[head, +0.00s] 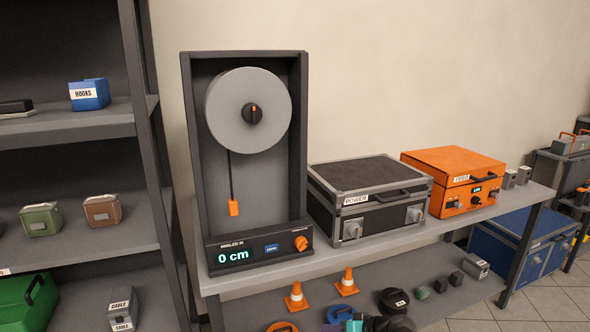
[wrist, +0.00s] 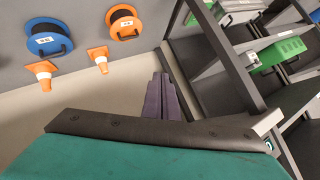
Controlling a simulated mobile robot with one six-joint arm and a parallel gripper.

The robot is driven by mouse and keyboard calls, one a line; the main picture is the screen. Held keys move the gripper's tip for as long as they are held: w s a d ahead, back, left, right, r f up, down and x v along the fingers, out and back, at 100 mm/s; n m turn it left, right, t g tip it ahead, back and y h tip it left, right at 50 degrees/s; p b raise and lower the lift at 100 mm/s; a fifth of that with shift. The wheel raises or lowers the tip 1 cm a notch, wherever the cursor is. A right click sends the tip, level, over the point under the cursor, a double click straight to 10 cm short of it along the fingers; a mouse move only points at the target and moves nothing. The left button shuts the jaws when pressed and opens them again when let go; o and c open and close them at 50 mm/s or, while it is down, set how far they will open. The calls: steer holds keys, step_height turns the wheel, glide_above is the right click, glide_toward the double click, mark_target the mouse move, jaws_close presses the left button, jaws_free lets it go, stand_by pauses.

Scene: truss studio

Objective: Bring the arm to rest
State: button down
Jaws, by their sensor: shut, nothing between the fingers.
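My gripper (wrist: 161,80) shows in the wrist view as two purple fingers pressed together beyond a dark plate and a teal body that fills the bottom of the picture. Nothing is between the fingers. They point over a pale strip, beside the dark post of a shelf, and hold no object. I cannot tell whether the tips touch anything.
The wrist view shows a blue reel (wrist: 43,41), an orange reel (wrist: 124,24) and two cones. The head view shows a reeling machine (head: 247,108) reading 0 cm, a black case (head: 385,210) and an orange case (head: 440,160) on a bench. A dark shelf (head: 75,128) stands left.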

steer(key=s+a+f+g+h+p, duration=0.15)
steer(key=s+f+g+p, duration=0.25)
steer(key=s+f, duration=0.55)
steer(key=s+a+f+g+h+p, duration=0.1)
steer(key=s+a+f+g+p, duration=0.25)
steer(key=s+f, duration=0.6)
steer(key=s+d+f+m+g+h, duration=0.1)
steer(key=s+d+g+h, duration=0.1)
steer(key=s+d, duration=0.3)
steer(key=s+d+f+m+g+h+p, duration=0.1)
steer(key=s+d+h, duration=0.3)
steer(key=s, duration=0.8)
steer(key=shift+s+d+f+m+g, duration=0.4)
steer(key=shift+d+f+m+g, duration=0.1)
steer(key=shift+d+g, duration=0.45)
steer(key=shift+d, duration=0.1)
